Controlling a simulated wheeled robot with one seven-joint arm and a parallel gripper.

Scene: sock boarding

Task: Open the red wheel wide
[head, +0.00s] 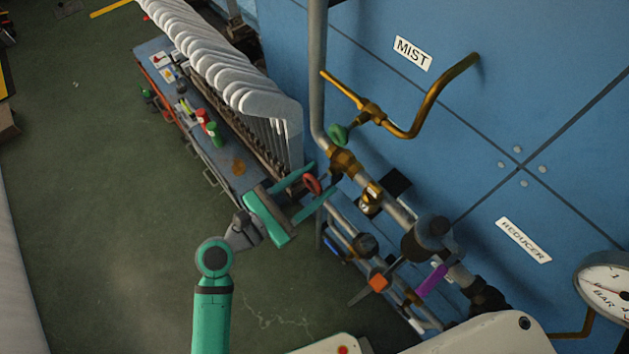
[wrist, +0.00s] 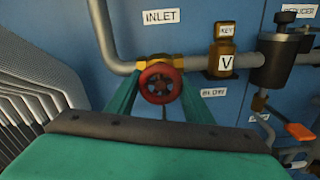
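The red wheel (wrist: 161,83) is a small round handwheel on a brass valve body in a grey pipe, under the INLET label, in the middle of the wrist view. In the head view the red wheel (head: 312,184) shows edge-on near the pipe. My gripper (head: 312,190) is teal, with its two fingers apart, one on each side of the wheel. In the wrist view the fingers of my gripper (wrist: 162,88) flank the wheel left and right. Whether either finger touches the rim I cannot tell. The fingertips are partly hidden behind the wheel's level.
A green handle (head: 338,134) sits on the brass MIST branch above. A brass key valve (wrist: 222,50) marked V stands right of the wheel. Lower pipes carry an orange handle (head: 378,282) and a purple handle (head: 432,280). White sock boards (head: 225,70) stand close on the left.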

